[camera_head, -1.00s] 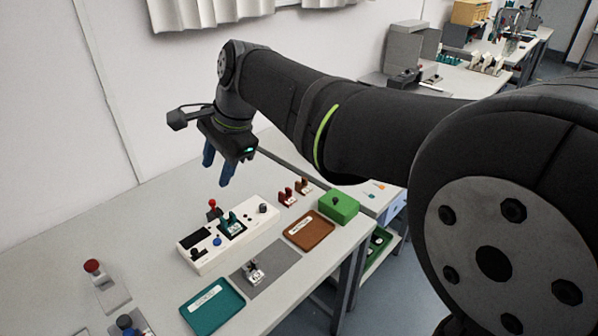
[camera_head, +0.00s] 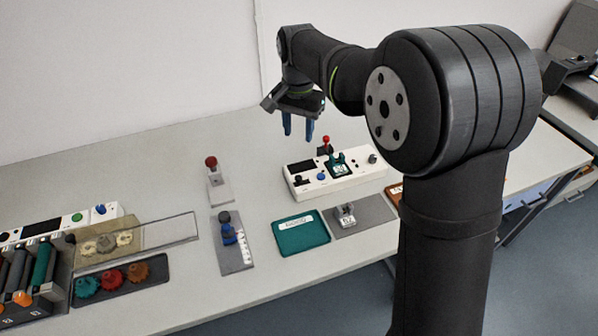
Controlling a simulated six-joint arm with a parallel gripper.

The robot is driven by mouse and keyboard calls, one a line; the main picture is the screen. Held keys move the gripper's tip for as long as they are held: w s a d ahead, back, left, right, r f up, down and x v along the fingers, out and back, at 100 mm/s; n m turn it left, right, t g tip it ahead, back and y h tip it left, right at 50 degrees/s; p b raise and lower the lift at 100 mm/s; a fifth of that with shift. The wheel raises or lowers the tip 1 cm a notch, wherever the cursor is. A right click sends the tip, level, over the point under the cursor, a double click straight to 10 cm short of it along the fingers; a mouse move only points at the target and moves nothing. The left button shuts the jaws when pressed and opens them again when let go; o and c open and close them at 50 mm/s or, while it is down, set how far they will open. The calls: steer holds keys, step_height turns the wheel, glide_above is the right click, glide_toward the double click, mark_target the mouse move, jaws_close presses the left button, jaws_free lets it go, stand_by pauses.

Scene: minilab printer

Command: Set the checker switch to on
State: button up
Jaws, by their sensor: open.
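The checker appears to be the long white box (camera_head: 335,182) on the table. It has a dark panel, a small black switch or knob (camera_head: 300,181) at its front left, a blue button (camera_head: 321,176), a red-topped lever (camera_head: 326,140), a teal fixture (camera_head: 340,166) and a dark knob (camera_head: 373,158) at its right end. I cannot tell which control is the on switch or its setting. My gripper (camera_head: 298,132) points down with its two blue fingers apart and empty. It appears above the back left part of the box, not touching it.
A teal tray (camera_head: 301,234) and a grey mat (camera_head: 372,217) with a small metal part lie in front. A red-knobbed stand (camera_head: 211,162) and a blue-knobbed device (camera_head: 228,230) stand left. A gear tray (camera_head: 160,268) is at lower left. Bare table lies behind.

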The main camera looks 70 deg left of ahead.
mark_target(298, 177)
step_height(298, 177, down, 15)
steer(key=shift+f, duration=0.2)
stand_by(0.3)
